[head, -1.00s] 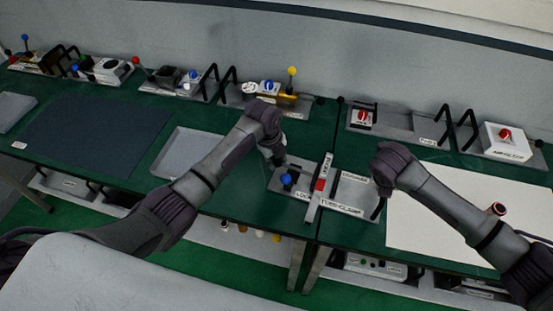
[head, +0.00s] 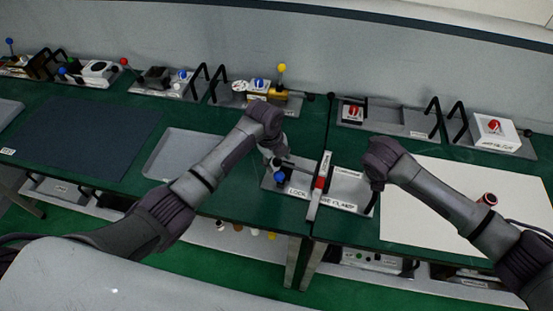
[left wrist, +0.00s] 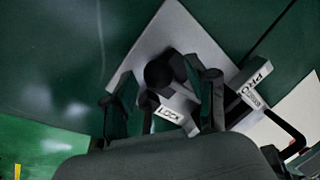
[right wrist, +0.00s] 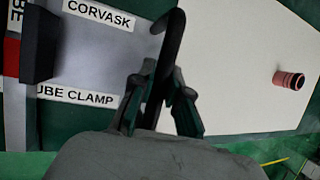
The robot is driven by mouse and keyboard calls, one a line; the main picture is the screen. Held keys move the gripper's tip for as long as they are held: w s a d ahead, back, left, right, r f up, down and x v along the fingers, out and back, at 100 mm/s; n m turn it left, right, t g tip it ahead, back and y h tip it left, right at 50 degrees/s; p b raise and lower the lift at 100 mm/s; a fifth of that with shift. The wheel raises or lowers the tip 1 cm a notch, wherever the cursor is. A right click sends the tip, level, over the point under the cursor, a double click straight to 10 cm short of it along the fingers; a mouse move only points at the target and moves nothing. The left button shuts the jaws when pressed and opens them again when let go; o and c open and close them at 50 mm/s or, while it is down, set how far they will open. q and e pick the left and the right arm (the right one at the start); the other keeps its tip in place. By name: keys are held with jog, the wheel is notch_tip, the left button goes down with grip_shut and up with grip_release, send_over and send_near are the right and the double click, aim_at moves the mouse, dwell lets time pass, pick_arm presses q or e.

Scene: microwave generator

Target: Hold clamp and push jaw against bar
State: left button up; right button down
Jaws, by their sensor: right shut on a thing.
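The tube clamp (head: 345,198) is a grey base plate with labels, in the middle of the head view. A white upright bar (head: 325,165) with a red part (head: 319,183) crosses it. A blue knob (head: 280,176) stands on its left part by the LOCK label, which also shows in the left wrist view (left wrist: 172,120). My left gripper (head: 276,160) is above that left part; its fingers (left wrist: 163,105) are apart, with a dark round part (left wrist: 160,72) between and beyond them. My right gripper (right wrist: 160,98) is shut on the clamp's black handle (right wrist: 172,45) at its right end.
A dark block (right wrist: 40,45) sits beside the bar in the right wrist view. A white sheet (head: 440,215) with a reddish cylinder (head: 487,199) lies to the right. A grey tray (head: 185,153) lies to the left. Several devices with handles line the back.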

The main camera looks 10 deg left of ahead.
pick_arm(q)
notch_tip(320, 180, up, 12)
jog(key=s+a, duration=0.1)
jog(key=s, duration=0.1)
jog(key=shift+a, duration=0.25)
